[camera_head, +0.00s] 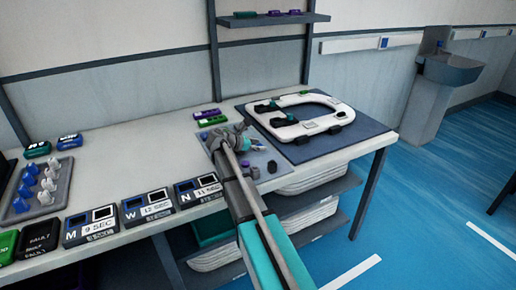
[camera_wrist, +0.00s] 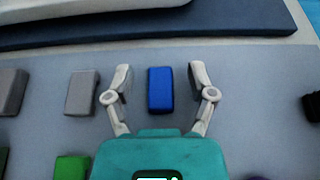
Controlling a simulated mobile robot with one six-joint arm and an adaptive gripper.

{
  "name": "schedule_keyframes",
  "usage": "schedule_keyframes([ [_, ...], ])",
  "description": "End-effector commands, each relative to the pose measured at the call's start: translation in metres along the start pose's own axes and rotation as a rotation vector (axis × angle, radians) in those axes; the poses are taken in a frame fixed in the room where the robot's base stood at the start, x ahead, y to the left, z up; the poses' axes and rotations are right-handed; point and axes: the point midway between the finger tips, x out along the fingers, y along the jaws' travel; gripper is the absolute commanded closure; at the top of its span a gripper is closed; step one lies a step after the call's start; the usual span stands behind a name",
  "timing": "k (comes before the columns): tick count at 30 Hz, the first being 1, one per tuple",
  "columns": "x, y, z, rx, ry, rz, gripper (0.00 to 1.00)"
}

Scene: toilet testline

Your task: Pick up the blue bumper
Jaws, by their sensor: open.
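The blue bumper (camera_wrist: 160,89) is a small upright-looking block on a grey mat, in the middle of the wrist view. My gripper (camera_wrist: 160,78) is open, with one pale finger to the left of the bumper and one to the right. A gap shows between each finger and the bumper. In the head view, my gripper (camera_head: 248,148) is over the grey mat on the bench, beside the toilet seat. The blue bumper cannot be made out clearly there, as my arm covers much of that area.
Grey blocks (camera_wrist: 82,92) lie left of the bumper, and a green block (camera_wrist: 71,167) is at lower left. A dark block (camera_wrist: 312,107) is at the right edge. The white toilet seat (camera_head: 345,116) lies on a dark blue mat (camera_head: 360,133). Label boxes (camera_head: 147,206) line the bench front.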

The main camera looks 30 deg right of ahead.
Motion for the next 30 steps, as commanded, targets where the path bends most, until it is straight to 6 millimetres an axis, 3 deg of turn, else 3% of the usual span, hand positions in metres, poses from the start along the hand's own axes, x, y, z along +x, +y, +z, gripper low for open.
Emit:
schedule_keyframes([
  [4,-0.0003,0.0000,-0.0001,0.000,0.000,0.000,0.32],
  [14,-0.0007,0.0003,-0.0003,0.000,0.000,0.001,0.91],
  [30,-0.0031,0.0004,0.0042,0.000,0.000,0.001,0.92],
])
